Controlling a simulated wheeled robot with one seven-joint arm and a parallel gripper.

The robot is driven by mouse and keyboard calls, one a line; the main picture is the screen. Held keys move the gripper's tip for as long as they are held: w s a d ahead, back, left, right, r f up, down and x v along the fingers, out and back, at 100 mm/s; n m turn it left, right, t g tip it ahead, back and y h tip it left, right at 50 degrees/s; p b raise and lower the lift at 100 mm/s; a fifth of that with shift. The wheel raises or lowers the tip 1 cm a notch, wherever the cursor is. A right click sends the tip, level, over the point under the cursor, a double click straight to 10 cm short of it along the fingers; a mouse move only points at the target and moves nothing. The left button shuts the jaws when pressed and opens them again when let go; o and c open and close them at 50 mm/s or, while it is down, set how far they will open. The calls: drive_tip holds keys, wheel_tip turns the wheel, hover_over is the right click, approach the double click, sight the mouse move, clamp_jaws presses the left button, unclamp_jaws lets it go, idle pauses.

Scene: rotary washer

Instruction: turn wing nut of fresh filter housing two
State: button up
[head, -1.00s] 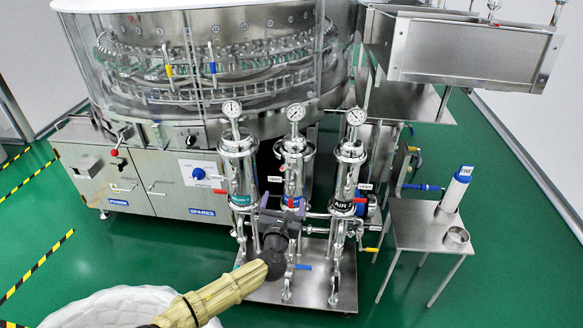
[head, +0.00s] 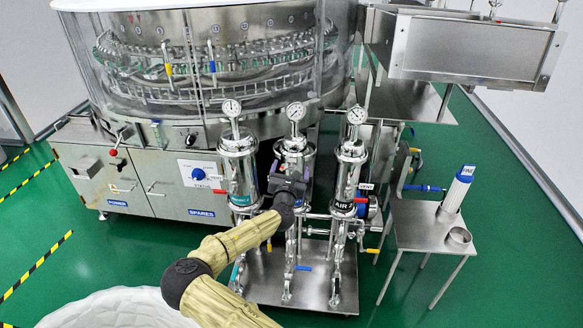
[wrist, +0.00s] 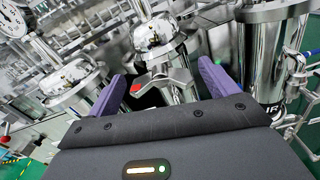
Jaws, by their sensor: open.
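Three upright steel filter housings stand on a low skid in the head view: a left one (head: 238,165), a middle one (head: 295,150) and a right one (head: 350,175). The right one is labelled AIR. My gripper (head: 289,178) is in front of the middle housing and hides its label and lower body. In the wrist view my gripper (wrist: 163,84) has its two purple fingers apart. Between them shows the middle housing's domed top (wrist: 153,36), with a silver winged clamp part (wrist: 172,80) and a red-tipped lever (wrist: 136,87) below it. I see no contact.
A pressure gauge (head: 295,112) tops the middle housing. The right housing (wrist: 268,55) stands close beside my right finger. The washer (head: 205,70) is behind. A white bin (head: 110,308) is in front.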

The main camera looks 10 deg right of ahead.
drive_tip(key=shift+x, duration=1.25)
drive_tip(key=c, duration=1)
